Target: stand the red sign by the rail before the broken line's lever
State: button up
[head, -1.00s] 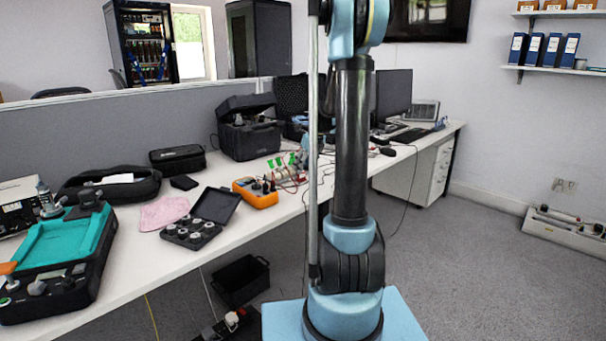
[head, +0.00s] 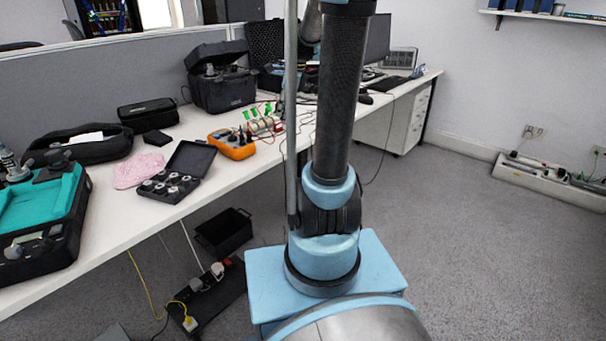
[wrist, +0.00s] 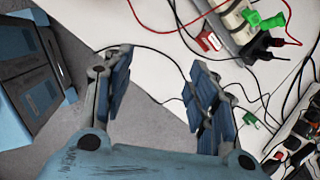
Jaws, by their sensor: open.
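In the wrist view a small red and white piece, which looks like the sign (wrist: 210,41), lies on the white bench top beside a rail (wrist: 238,22) of pale blocks. Green (wrist: 268,21) and black levers (wrist: 262,45) stick out along the rail. I cannot tell which line is broken. My gripper (wrist: 160,62) is open and empty, with the sign and rail beyond its right finger. In the head view the rail (head: 262,125) with green levers is on the bench behind the orange meter; the sign is too small to make out, and my gripper is out of view.
Red and black wires cross the bench (head: 160,215) around the rail. The orange meter (head: 232,144), a black case of round parts (head: 178,172) and a pink cloth (head: 138,170) stand left of it. Another device with plugs and cables (wrist: 300,135) shows at right in the wrist view.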

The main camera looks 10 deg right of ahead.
jog(key=s+f+n, duration=0.4)
jog(key=s+n, duration=0.3)
jog(key=s, duration=0.3)
jog(key=s+f+n+h, duration=0.1)
jog(key=s+f+n, duration=0.3)
jog(key=s+n, duration=0.4)
jog(key=s+f+n+g+h, duration=0.1)
jog(key=s+f+n, duration=0.3)
jog(key=s+n, duration=0.3)
jog(key=shift+s+a+f+n, duration=0.2)
jog(key=shift+s+n, duration=0.1)
jog(key=shift+s, duration=2.35)
